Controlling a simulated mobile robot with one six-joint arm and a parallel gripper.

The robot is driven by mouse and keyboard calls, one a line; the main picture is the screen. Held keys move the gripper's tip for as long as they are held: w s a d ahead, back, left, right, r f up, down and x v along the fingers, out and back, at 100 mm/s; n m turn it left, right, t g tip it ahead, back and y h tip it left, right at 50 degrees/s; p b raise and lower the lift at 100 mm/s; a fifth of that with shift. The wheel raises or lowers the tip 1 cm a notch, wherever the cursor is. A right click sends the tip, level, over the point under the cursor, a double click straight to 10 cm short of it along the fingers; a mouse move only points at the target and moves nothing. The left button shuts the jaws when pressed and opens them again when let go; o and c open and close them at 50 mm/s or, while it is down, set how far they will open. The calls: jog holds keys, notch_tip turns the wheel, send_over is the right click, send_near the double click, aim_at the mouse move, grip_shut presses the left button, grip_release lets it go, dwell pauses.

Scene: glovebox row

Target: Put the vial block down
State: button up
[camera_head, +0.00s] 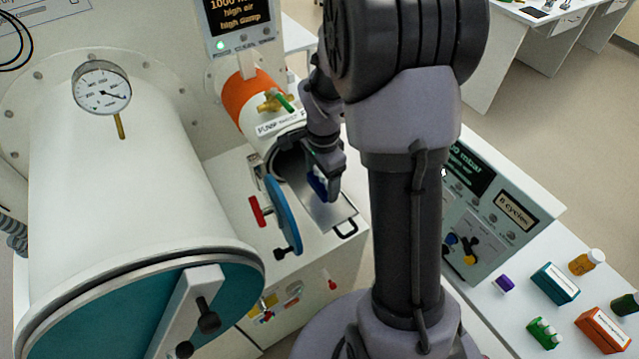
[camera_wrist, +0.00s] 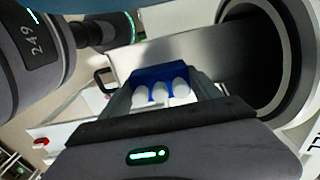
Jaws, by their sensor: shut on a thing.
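The vial block (camera_wrist: 143,77) is blue and holds white-topped vials, seen close up in the wrist view. My gripper (camera_wrist: 160,88) has one finger on each side of it and is shut on it. In the head view my gripper (camera_head: 325,180) is over the metal tray (camera_head: 335,213) at the mouth of the small round port (camera_head: 287,160). Only a little of the block (camera_head: 317,184) shows there, the rest hidden by my gripper. The tray also shows behind the block in the wrist view (camera_wrist: 185,58). I cannot tell whether the block touches it.
The port's open blue door (camera_head: 283,213), with a red handle, stands just left of the tray. A large white cylinder (camera_head: 120,190) fills the left. A control box (camera_head: 485,215) and several small bottles and boxes stand on the right bench (camera_head: 490,315).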

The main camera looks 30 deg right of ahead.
aim_at(321, 188)
jog(key=f, duration=0.2)
jog(key=w+f, duration=0.1)
jog(key=shift+f, duration=0.35)
jog(key=shift+s, duration=0.1)
jog(key=shift+s+f+b, duration=0.1)
jog(key=shift+f+b, duration=0.05)
jog(key=shift+b, duration=0.2)
jog(key=o, duration=1.6)
